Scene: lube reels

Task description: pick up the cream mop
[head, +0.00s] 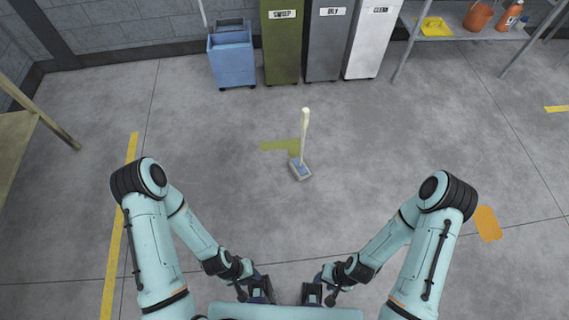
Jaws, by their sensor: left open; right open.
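The cream mop (304,138) stands on the grey floor in front of me, its cream handle rising from a small blue and grey head (300,170). It stands apart from everything else. My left gripper (262,290) is open and empty, low and close to my body. My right gripper (312,294) is open and empty beside it, also close to my body. Both grippers are well short of the mop and touch nothing that I can see.
A blue mop bucket (231,58) and green (281,50), grey (326,50) and white (373,45) bins stand along the back wall. A shelf (455,30) stands at the back right, a wooden table (15,135) at the left. The floor around the mop is clear.

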